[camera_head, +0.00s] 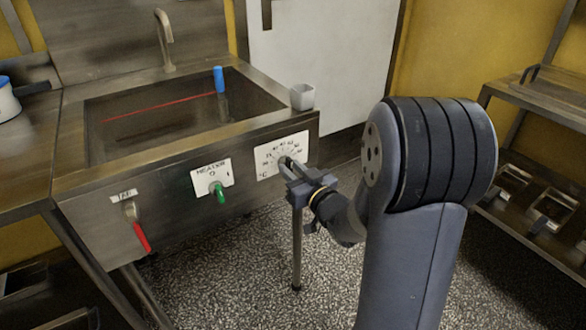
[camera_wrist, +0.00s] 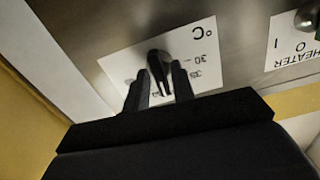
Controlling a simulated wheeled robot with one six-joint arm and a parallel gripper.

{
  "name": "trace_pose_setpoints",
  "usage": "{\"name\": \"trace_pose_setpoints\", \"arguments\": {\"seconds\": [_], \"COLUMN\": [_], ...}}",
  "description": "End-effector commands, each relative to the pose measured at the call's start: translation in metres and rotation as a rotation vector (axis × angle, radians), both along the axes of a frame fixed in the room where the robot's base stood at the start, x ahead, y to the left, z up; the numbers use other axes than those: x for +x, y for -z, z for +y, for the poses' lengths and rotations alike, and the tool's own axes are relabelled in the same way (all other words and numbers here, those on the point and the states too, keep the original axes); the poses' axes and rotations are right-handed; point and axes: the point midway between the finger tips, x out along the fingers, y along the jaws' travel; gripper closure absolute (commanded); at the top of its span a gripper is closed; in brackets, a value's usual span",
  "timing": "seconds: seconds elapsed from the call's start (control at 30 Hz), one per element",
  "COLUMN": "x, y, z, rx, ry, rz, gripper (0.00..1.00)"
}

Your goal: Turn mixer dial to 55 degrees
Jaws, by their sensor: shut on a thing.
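The dial is a white °C scale plate (camera_head: 269,160) with a dark knob on the front panel of a steel tank, at its right end. In the wrist view the scale plate (camera_wrist: 120,66) appears upside down, with 30 and 35 readable. My gripper (camera_head: 289,167) reaches the knob from the front right. In the wrist view its two fingers (camera_wrist: 160,82) stand either side of the knob (camera_wrist: 157,62) and are shut on it. The fingers hide part of the scale, and I cannot read the exact pointer setting.
Left of the dial are a green heater switch (camera_head: 217,188) and a red-handled lever (camera_head: 139,234). A small grey cup (camera_head: 302,97) stands on the tank's right rim. A blue-topped post (camera_head: 219,80) rises in the basin. A metal rack (camera_head: 535,100) stands at right.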

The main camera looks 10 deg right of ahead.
Motion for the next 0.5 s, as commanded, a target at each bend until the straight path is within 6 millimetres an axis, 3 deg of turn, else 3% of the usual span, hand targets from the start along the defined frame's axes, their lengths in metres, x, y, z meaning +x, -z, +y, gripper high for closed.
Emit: {"name": "trace_pose_setpoints", "arguments": {"seconds": [0.5], "x": [0.0019], "y": [-0.0033], "z": [-0.0006], "rx": [0.457], "ry": [-0.002], "rz": [0.143], "gripper": [0.99]}}
